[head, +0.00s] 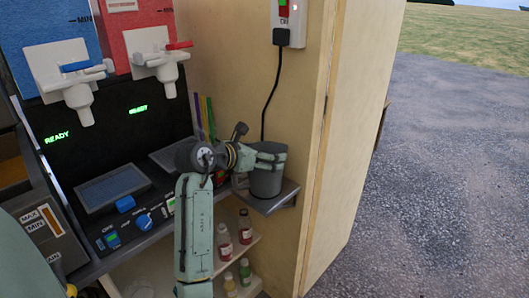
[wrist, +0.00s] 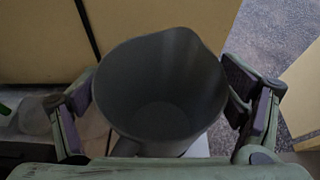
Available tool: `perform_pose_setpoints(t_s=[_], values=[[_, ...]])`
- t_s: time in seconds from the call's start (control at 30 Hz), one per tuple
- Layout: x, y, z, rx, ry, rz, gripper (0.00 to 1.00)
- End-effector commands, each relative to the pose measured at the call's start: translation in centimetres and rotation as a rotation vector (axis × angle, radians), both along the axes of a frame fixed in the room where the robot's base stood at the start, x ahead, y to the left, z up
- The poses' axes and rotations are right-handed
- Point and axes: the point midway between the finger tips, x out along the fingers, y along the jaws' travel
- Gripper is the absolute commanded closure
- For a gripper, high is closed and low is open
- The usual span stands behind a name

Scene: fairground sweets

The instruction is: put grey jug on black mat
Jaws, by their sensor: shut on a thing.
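The grey jug (head: 267,182) is upright at the small grey shelf (head: 286,196) on the wooden side wall. I cannot tell whether its base touches the shelf. My gripper (head: 270,156) is shut on the jug near its top. In the wrist view the jug (wrist: 162,85) is seen from above, with its spout at the upper right. It looks empty and sits between my two fingers. I cannot make out a black mat for certain in either view.
Red and blue dispensers with white taps (head: 72,72) stand at the left over a dark counter with blue-grey panels (head: 112,188). Small bottles (head: 245,226) stand on lower shelves. A black cable (head: 271,95) hangs on the wall above the jug. Open tarmac lies right.

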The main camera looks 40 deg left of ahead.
Motion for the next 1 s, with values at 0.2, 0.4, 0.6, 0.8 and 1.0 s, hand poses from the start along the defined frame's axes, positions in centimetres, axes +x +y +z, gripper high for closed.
perform_pose_setpoints(t_s=[0.2, 0.4, 0.6, 0.8, 1.0], values=[[0.0, 0.0, -0.2, -0.001, 0.000, -0.001, 0.09], [0.0, 0.0, -0.2, -0.001, 0.000, -0.001, 0.00], [0.0, 0.0, -0.2, 0.000, 0.000, -0.001, 0.00], [-0.7, 0.1, 0.2, 0.001, -0.002, 0.001, 0.00], [-4.3, 0.3, 1.5, 0.001, -0.004, 0.001, 0.00]])
